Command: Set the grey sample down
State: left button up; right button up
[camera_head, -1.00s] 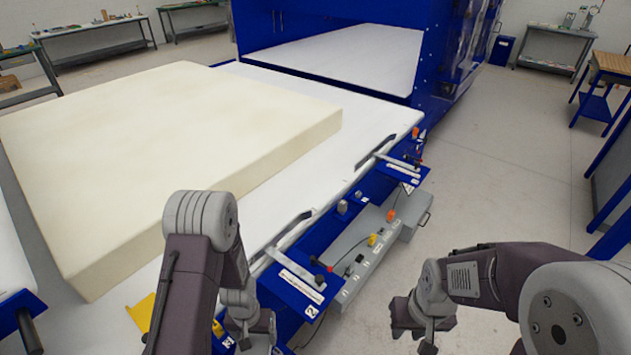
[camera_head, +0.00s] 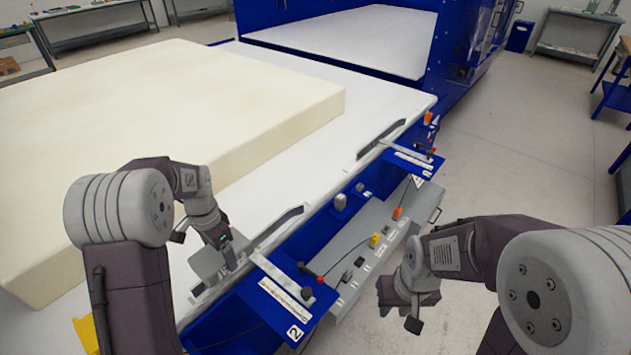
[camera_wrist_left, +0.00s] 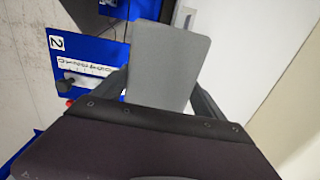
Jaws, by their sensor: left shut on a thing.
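My left gripper (camera_head: 222,245) is shut on the grey sample (camera_head: 205,264), a flat grey plate. In the left wrist view the sample (camera_wrist_left: 168,62) stands out between the two dark fingers (camera_wrist_left: 160,95), its far end free. In the head view it is over the near edge of the white bed (camera_head: 360,130), left of the blue bracket marked 2 (camera_head: 285,300). I cannot tell whether it touches the bed. My right gripper (camera_head: 410,303) hangs at the lower right, over the floor, with nothing seen in it; its finger gap is unclear.
A large cream foam block (camera_head: 190,110) covers the left of the bed. A metal bar (camera_head: 285,275) with a black knob lies on the blue bracket. A second bracket (camera_head: 412,160) stands further along the edge. A grey control box (camera_head: 350,265) hangs below. A blue machine frame (camera_head: 460,40) is behind.

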pick_arm(q)
jog(key=shift+s+r, duration=0.15)
jog(key=shift+a, duration=0.2)
jog(key=w+a+f, duration=0.3)
jog(key=w+a, duration=0.1)
jog(key=w+a+f+p, duration=0.1)
jog(key=w+a+f, duration=0.3)
jog(key=shift+w+f, duration=0.1)
jog(key=shift+w, duration=0.05)
notch_tip(320, 180, down, 4)
jog(key=shift+r+p, duration=0.1)
jog(key=shift+p, duration=0.3)
jog(key=shift+f, duration=0.3)
jog(key=o, duration=1.3)
